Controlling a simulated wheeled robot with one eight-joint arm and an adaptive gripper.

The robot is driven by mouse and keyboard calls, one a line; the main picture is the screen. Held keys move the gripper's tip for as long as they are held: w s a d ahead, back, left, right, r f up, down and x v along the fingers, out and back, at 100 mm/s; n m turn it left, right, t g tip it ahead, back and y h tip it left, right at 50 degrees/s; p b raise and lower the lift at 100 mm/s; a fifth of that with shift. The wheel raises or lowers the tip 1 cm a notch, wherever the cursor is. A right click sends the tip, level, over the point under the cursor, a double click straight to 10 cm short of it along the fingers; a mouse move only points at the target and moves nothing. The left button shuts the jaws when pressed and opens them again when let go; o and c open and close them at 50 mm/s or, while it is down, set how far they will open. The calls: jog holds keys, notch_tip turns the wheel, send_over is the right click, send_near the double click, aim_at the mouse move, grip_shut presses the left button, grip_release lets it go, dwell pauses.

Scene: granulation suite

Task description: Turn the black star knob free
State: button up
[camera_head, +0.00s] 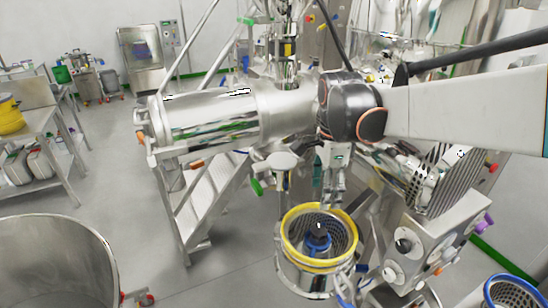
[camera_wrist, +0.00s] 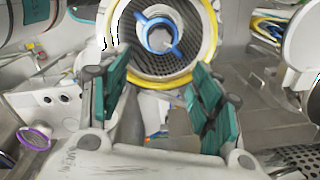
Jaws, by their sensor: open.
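The black star knob (camera_head: 319,229) is a small dark shape above a blue hub (camera_head: 318,242) in the middle of a yellow-rimmed steel vessel (camera_head: 289,236). In the wrist view the blue hub (camera_wrist: 174,49) has arms around a pale round centre. I cannot make out the black knob there. My gripper (camera_head: 330,198) hangs above the far side of the vessel in the head view, apart from the knob. In the wrist view my gripper (camera_wrist: 160,72) has its teal-padded fingers spread wide with nothing between them. The vessel shows beyond the fingertips.
A steel control box (camera_head: 405,240) with knobs stands close right of the vessel. A slotted metal part (camera_head: 445,180) is above it. Steel steps (camera_head: 190,185) stand left. A large steel bowl (camera_head: 60,260) is at front left. Grey floor (camera_head: 225,275) lies clear between bowl and vessel.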

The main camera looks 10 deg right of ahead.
aim_at(319, 230)
notch_tip(319, 230, down, 14)
jog(key=shift+r+b, duration=0.2)
jog(key=shift+b, duration=0.15)
dwell(0.4)
jog(key=c, duration=1.1)
